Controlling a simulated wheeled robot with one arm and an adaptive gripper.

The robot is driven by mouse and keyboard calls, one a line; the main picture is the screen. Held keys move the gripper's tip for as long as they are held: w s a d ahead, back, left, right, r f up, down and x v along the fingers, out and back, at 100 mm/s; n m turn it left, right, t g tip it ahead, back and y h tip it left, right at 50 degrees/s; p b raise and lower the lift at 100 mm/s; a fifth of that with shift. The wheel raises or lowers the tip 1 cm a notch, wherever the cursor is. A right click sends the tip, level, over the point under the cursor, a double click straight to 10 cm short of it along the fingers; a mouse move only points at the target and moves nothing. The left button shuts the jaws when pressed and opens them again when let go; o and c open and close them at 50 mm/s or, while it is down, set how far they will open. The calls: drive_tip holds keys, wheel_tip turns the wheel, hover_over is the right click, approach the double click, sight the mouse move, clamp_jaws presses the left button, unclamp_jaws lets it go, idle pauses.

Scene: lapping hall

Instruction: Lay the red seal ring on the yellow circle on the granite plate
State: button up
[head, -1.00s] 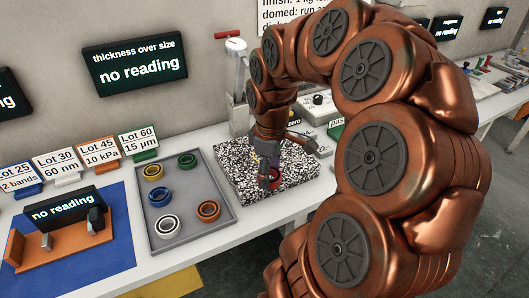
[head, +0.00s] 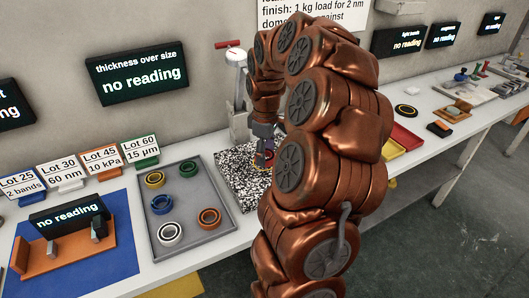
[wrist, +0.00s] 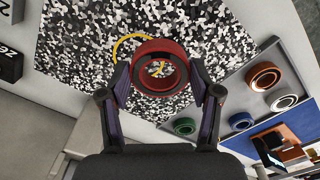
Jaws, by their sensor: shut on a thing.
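The red seal ring (wrist: 160,52) sits between the fingers of my gripper (wrist: 160,90) in the wrist view, and both fingers close on its sides. In the head view my gripper (head: 263,158) is over the speckled granite plate (head: 228,182), with my arm hiding much of the plate. The yellow circle (wrist: 122,44) shows partly as an arc on the granite plate (wrist: 75,50), up and left of the ring; the ring covers the rest. I cannot tell whether the ring touches the plate.
A grey tray (head: 190,237) left of the plate holds several rings: yellow, green, white and orange. A blue mat (head: 110,262) with an orange fixture is further left. A dial stand (head: 238,95) stands behind the plate. Lot signs line the wall.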

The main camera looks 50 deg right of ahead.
drive_tip(key=shift+w+d+f, duration=0.1)
drive_tip(key=shift+w+d, duration=0.85)
drive_tip(key=shift+w, duration=0.1)
drive_tip(key=shift+w, duration=0.1)
drive_tip(key=shift+w+d+p, duration=0.1)
drive_tip(key=shift+d+p, duration=0.05)
drive_tip(key=shift+p, duration=0.15)
drive_tip(key=shift+f+p, duration=0.45)
drive_tip(key=shift+f, duration=1.3)
drive_tip(key=shift+f, duration=0.15)
drive_tip(key=o, duration=1.2)
drive_tip(key=shift+c, duration=0.2)
